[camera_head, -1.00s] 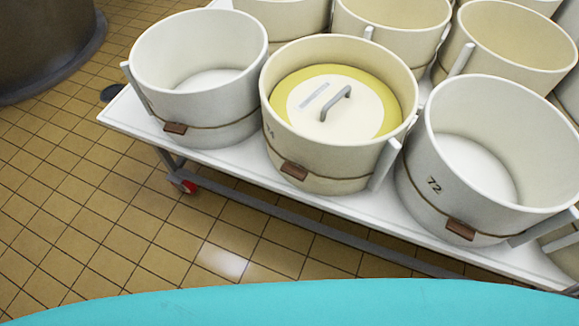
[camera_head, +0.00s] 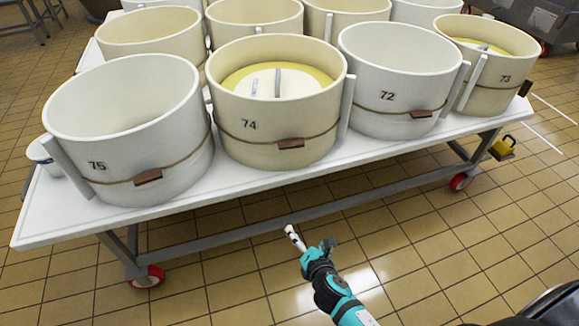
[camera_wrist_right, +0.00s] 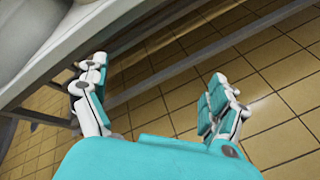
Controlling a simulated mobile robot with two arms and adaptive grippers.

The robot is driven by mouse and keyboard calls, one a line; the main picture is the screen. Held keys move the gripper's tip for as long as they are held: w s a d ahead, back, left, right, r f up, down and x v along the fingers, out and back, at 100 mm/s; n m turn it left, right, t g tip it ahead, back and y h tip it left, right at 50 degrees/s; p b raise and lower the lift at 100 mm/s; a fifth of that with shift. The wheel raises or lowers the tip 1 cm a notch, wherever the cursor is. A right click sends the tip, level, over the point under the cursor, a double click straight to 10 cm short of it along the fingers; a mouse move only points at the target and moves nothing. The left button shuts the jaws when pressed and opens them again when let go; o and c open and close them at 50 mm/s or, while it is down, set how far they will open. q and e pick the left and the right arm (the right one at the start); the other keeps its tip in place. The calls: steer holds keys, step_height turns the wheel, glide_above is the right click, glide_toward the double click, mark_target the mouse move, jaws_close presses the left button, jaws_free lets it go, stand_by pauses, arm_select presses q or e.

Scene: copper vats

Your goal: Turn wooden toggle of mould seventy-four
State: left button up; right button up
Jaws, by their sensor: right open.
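Mould seventy-four (camera_head: 275,125) is a cream round mould marked 74 on the white table in the head view. A cord runs around it, with a brown wooden toggle (camera_head: 290,144) on its front. A cream and yellow lid with a grey handle (camera_head: 278,80) lies inside the mould. My right gripper (camera_head: 312,243) is below and in front of the table edge, apart from the toggle. In the right wrist view its two fingers (camera_wrist_right: 155,95) are spread with nothing between them. My left gripper is not in view.
Mould 75 (camera_head: 125,140) stands left, mould 72 (camera_head: 395,80) and mould 73 (camera_head: 490,75) right, each with a cord. More moulds stand behind. The wheeled white table (camera_head: 60,215) has a lower rail. A small white pail (camera_head: 45,155) is at its left. The tiled floor in front is clear.

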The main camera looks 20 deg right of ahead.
steer(key=w+r+n+t+h+b, duration=0.1)
steer(key=w+r+n+t+b, duration=0.2)
steer(key=r, duration=0.5)
steer(key=w+r+n+t, duration=0.1)
steer(key=r+n+t, duration=0.1)
steer(key=r+n, duration=0.45)
steer(key=m, duration=0.2)
glide_toward(292, 148)
steer(key=w, duration=0.2)
steer(key=shift+n, duration=0.25)
steer(key=w, duration=0.2)
steer(key=w+b, duration=0.1)
steer(key=w, duration=0.2)
steer(key=w+d+b, duration=0.1)
steer(key=w, duration=0.1)
steer(key=shift+w+f, duration=0.25)
steer(key=shift+w, duration=0.1)
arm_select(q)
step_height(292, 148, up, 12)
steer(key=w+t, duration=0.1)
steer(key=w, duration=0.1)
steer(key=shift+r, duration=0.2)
arm_select(e)
steer(key=shift+w+r, duration=0.1)
steer(key=shift+w, duration=0.5)
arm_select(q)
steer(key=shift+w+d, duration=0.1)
arm_select(e)
steer(key=c, duration=1.2)
